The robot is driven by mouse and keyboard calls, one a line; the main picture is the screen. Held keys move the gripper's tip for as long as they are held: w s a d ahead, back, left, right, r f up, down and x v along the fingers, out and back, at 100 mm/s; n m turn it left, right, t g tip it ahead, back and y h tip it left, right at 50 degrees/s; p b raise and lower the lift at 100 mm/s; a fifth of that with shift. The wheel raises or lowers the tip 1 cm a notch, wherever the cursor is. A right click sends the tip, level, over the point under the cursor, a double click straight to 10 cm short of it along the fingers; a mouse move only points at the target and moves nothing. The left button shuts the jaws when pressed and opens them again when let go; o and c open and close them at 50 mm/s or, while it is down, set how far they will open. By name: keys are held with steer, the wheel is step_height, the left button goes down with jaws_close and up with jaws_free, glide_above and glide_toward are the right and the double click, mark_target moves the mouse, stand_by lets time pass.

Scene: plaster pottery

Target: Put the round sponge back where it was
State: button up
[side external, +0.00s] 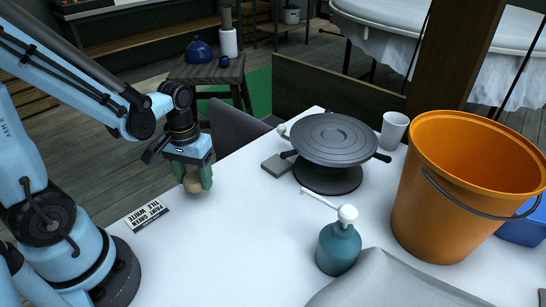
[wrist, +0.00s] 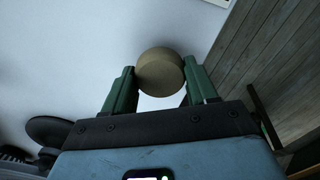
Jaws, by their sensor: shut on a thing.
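The round sponge (wrist: 160,72) is a tan, thick disc. My gripper (wrist: 158,85) is shut on it, with one green finger on each side, in the wrist view. In the side view my gripper (side external: 193,183) holds the sponge (side external: 192,182) over the left part of the white table (side external: 258,222), near its far left edge. The sponge is partly hidden by the fingers there. I cannot tell how far it is above the table top.
A lettered card (side external: 146,214) lies left of the gripper. A grey slab (side external: 277,165) lies beside a dark turntable (side external: 333,140). A teal pump bottle (side external: 338,248), an orange bucket (side external: 440,205) and a white cup (side external: 393,130) stand rightward. The table middle is clear.

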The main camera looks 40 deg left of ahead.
mark_target(194, 177)
steer(key=shift+f, duration=1.15)
steer(key=shift+f, duration=0.1)
steer(key=o, duration=1.1)
steer(key=shift+r, duration=6.1)
steer(key=w+d+r+m+t, duration=0.1)
steer(key=w+d+m+t, duration=0.1)
steer(key=d+m+t, duration=0.3)
steer(key=shift+w+d+r+t, duration=0.25)
steer(key=shift+d+t, duration=0.15)
steer(key=shift+t, duration=0.7)
